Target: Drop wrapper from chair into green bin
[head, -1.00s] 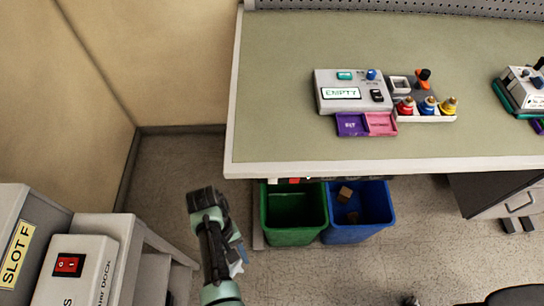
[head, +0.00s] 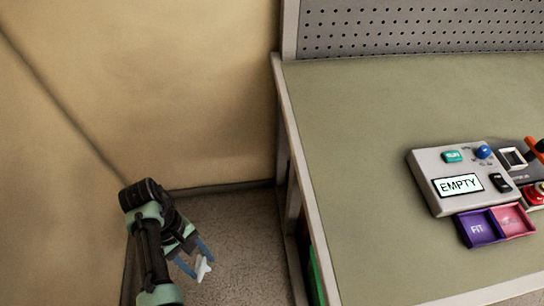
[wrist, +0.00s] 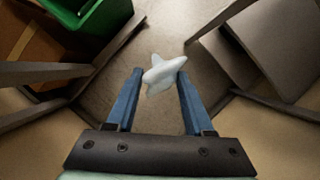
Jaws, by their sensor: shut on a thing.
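The wrapper (head: 202,269) is a small, crumpled, pale white piece. My gripper (head: 196,262) is shut on it and holds it in the air over the floor, left of the workbench. In the wrist view the wrapper (wrist: 163,73) sits between the tips of the two blue fingers (wrist: 160,74). The green bin (head: 316,276) shows only as a thin strip beside the bench leg in the head view. In the wrist view the green bin (wrist: 90,18) is at the upper left, apart from the wrapper, and is cut off by the frame. The chair is not clearly seen.
The workbench (head: 350,120) fills the right side, with its leg (head: 293,200) between my gripper and the bin. A tan wall (head: 150,90) stands close behind my arm.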

